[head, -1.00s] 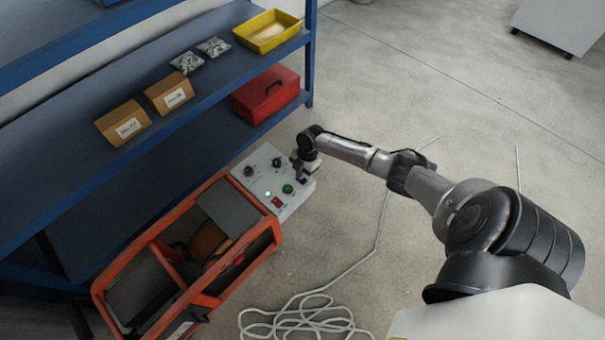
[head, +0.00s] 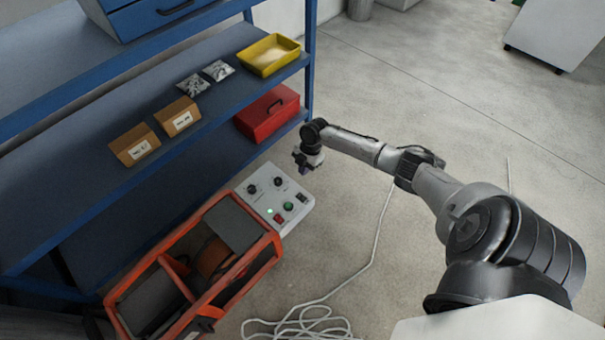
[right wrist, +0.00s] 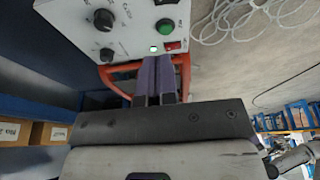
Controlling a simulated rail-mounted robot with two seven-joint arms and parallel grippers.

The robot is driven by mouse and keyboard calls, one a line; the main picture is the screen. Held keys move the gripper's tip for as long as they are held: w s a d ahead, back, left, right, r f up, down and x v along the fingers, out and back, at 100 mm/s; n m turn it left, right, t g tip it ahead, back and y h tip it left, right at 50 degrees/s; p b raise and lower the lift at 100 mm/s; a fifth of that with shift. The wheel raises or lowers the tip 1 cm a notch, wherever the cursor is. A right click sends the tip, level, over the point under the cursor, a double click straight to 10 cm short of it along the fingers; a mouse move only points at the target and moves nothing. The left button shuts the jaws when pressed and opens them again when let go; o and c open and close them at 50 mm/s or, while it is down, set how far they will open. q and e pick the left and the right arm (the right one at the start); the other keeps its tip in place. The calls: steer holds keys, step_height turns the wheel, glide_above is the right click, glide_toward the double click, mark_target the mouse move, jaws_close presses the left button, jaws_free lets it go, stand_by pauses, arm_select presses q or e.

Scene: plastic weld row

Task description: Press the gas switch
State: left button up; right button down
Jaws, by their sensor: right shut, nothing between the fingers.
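The pale grey control panel (head: 266,200) sits at the end of an orange-framed machine (head: 190,265). It carries black knobs (head: 252,189), a round green button (head: 288,207), a red switch (head: 278,218), a small lit green lamp (head: 269,211) and a dark switch near its right edge (head: 302,197). Labels are too small to read, so I cannot tell which control is the gas switch. My right gripper (head: 302,168) is above the panel's far right corner, apart from it. In the right wrist view its purple fingers (right wrist: 159,62) are closed together and empty, with the panel (right wrist: 130,28) beyond them. My left gripper is out of view.
A pale cable (head: 375,235) lies coiled on the floor. Open concrete floor extends right.

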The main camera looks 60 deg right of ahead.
steer(key=shift+d+r, duration=0.2)
steer(key=shift+r, duration=0.45)
